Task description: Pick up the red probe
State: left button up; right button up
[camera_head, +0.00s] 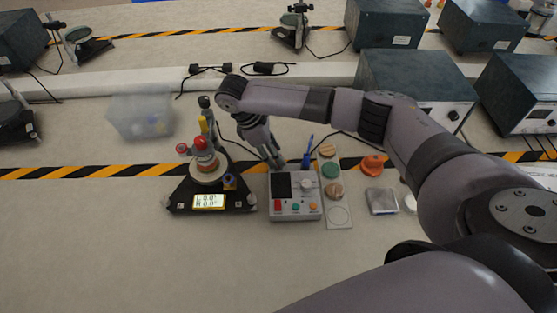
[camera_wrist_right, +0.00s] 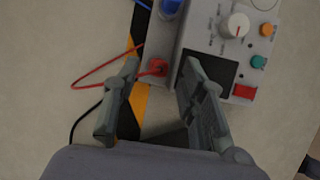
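The red probe (camera_wrist_right: 158,67) shows in the right wrist view as a red head with a red cable, at the edge of a grey meter box (camera_wrist_right: 205,40). My right gripper (camera_wrist_right: 160,68) is open, with one finger on each side of the red probe; I cannot tell whether either touches it. In the head view my right gripper (camera_head: 276,160) points down at the back left corner of the meter box (camera_head: 295,208), and I cannot make out the red probe there. A blue probe (camera_head: 308,155) stands at the box's back edge. My left gripper is not in view.
A black triangular stand (camera_head: 182,196) with a lit display is close left of the box. Right of it are a strip with round pieces (camera_head: 333,192), an orange knob-like piece (camera_head: 372,165) and a silver block (camera_head: 381,201). The front table area is clear.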

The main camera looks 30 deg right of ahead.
jog(key=shift+x, duration=1.45)
jog(key=shift+r, duration=0.1)
jog(key=shift+c, duration=0.4)
grip_shut()
